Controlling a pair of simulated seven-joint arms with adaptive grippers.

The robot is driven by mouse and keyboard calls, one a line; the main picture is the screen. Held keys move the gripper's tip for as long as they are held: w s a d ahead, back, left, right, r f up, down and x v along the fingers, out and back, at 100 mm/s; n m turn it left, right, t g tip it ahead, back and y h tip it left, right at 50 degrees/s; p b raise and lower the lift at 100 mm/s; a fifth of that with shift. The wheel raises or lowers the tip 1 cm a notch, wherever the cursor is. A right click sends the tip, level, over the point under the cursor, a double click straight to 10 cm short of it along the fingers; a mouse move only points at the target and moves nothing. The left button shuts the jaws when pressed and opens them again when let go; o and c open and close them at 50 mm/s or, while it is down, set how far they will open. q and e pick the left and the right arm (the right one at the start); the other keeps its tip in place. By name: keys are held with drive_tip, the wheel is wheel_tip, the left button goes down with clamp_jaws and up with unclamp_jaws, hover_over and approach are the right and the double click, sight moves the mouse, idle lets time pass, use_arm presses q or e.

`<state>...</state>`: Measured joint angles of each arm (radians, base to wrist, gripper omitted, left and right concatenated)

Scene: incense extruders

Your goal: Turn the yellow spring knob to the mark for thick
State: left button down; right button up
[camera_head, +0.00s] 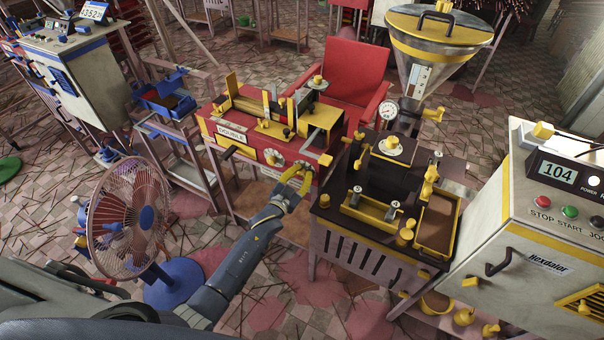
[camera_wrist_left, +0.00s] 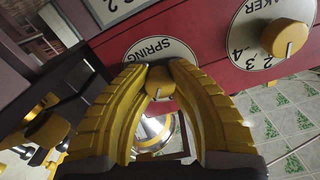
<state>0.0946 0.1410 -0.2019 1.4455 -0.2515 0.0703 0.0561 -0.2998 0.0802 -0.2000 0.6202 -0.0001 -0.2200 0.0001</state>
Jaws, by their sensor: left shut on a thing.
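The yellow spring knob (camera_wrist_left: 161,82) sits on a white round dial lettered SPRING (camera_wrist_left: 150,50) on the red machine's front panel, in the left wrist view. My left gripper (camera_wrist_left: 160,72) is shut on the knob, with one yellow finger on each side of it. In the head view my left gripper (camera_head: 299,176) reaches the front of the red machine (camera_head: 222,133) and hides the spring dial. The fingers cover much of the dial, so the thick mark cannot be read. My right gripper is not in view.
A second yellow knob (camera_wrist_left: 285,38) on a numbered dial is right of the spring dial in the left wrist view. A dark extruder table (camera_head: 350,232) stands close right of my left gripper. A fan (camera_head: 128,215) stands left of my forearm.

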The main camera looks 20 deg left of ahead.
use_arm(q)
drive_tip(key=shift+w+d+r, duration=0.1)
drive_tip(key=shift+w+r, duration=0.05)
drive_tip(key=shift+r, duration=0.35)
drive_tip(key=c, duration=1.6)
unclamp_jaws()
drive_tip(key=o, duration=0.5)
drive_tip(key=shift+f, duration=0.3)
drive_tip(key=v, duration=1.2)
